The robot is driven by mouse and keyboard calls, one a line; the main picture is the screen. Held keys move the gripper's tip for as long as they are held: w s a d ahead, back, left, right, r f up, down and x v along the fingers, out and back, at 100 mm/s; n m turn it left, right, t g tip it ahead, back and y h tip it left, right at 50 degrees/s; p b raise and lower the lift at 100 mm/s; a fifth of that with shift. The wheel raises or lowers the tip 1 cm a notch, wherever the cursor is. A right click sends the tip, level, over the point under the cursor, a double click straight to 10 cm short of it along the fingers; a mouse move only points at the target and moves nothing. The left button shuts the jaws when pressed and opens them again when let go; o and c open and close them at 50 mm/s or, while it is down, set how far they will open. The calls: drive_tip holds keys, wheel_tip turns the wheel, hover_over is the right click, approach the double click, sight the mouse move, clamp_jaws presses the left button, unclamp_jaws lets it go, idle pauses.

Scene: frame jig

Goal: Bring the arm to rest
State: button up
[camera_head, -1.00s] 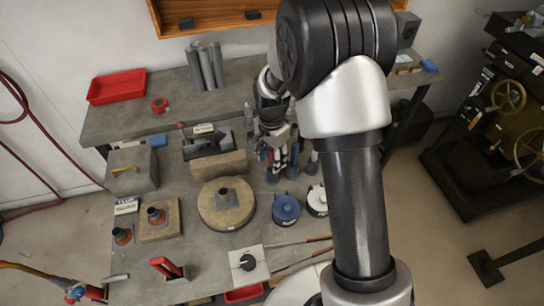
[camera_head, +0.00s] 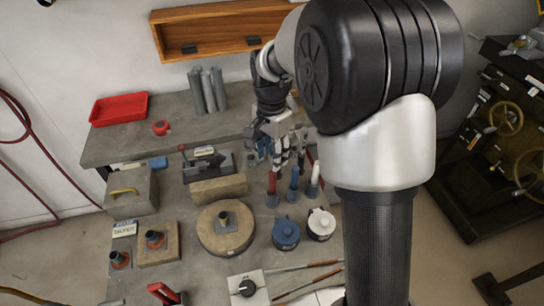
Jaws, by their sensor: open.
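My arm (camera_head: 375,150) fills the right middle of the head view and hides part of the bench's right side. My gripper (camera_head: 277,158) hangs below the wrist above the grey bench (camera_head: 200,285). It is open, and I see nothing held between its fingers. It is close to several upright coloured pieces, among them a red one (camera_head: 271,184), a blue one (camera_head: 294,180) and a white one (camera_head: 315,178). I cannot tell whether the fingers touch any of them.
A round block (camera_head: 215,238), a blue pot (camera_head: 286,234) and a white pot (camera_head: 321,224) stand in front of the gripper. A red tray (camera_head: 119,109) and grey cylinders (camera_head: 208,90) are on the back shelf. A wooden wall box (camera_head: 210,28) hangs behind.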

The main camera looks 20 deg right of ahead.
drive_tip(key=shift+r, duration=0.1)
idle(0.3)
drive_tip(key=s+r+n+t, duration=0.2)
drive_tip(key=s+r+n, duration=0.4)
drive_tip(key=s+r, duration=0.55)
drive_tip(key=s+n+t, duration=0.2)
drive_tip(key=s+n, duration=0.4)
drive_tip(key=s, duration=0.8)
drive_tip(key=shift+s+t, duration=0.3)
drive_tip(key=shift+d+r, duration=0.1)
drive_tip(key=shift+r, duration=0.05)
